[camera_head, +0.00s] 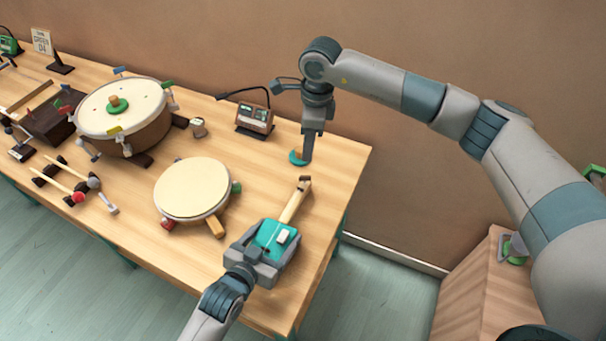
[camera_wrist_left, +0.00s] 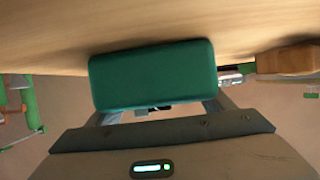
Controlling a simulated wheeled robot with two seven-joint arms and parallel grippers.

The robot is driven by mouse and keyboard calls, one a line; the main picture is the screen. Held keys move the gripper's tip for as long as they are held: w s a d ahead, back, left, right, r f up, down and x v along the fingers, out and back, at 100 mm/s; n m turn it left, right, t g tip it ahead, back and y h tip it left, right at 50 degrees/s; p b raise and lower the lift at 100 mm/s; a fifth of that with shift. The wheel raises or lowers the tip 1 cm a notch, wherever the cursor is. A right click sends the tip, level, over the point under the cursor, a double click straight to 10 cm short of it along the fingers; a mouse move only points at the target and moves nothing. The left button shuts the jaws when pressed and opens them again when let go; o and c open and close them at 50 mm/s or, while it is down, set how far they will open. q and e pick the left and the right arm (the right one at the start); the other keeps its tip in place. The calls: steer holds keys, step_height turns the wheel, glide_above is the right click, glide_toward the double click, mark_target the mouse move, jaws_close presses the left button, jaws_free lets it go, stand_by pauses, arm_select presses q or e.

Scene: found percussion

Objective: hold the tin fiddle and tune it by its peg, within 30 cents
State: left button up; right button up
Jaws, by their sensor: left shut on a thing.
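The tin fiddle (camera_head: 272,237) has a teal tin body with a white block on top and a wooden neck that runs up and right to a brown head (camera_head: 304,185). My left gripper (camera_head: 262,252) is shut on the tin body near the table's front right. In the left wrist view the tin (camera_wrist_left: 153,76) sits between the jaws. The peg is too small to make out. My right gripper (camera_head: 307,158) points down beyond the head, apart from the fiddle. Its fingers overlap in view, so its opening is hidden.
A small teal disc (camera_head: 296,158) with an orange part is beside my right gripper. A tuner-like box (camera_head: 254,118) with a display stands at the back. A round drum (camera_head: 192,188) is left of the fiddle; a bigger drum (camera_head: 142,130) and mallets (camera_head: 66,180) lie farther left.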

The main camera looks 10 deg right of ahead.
mark_target(305, 178)
steer(key=shift+w+a+r+n+h, duration=0.2)
steer(key=shift+a+r+n+h, duration=0.1)
steer(key=shift+r+n+h, duration=0.3)
steer(key=shift+f, duration=0.1)
step_height(305, 178, down, 12)
steer(key=shift+r, duration=0.1)
stand_by(0.5)
jaws_close()
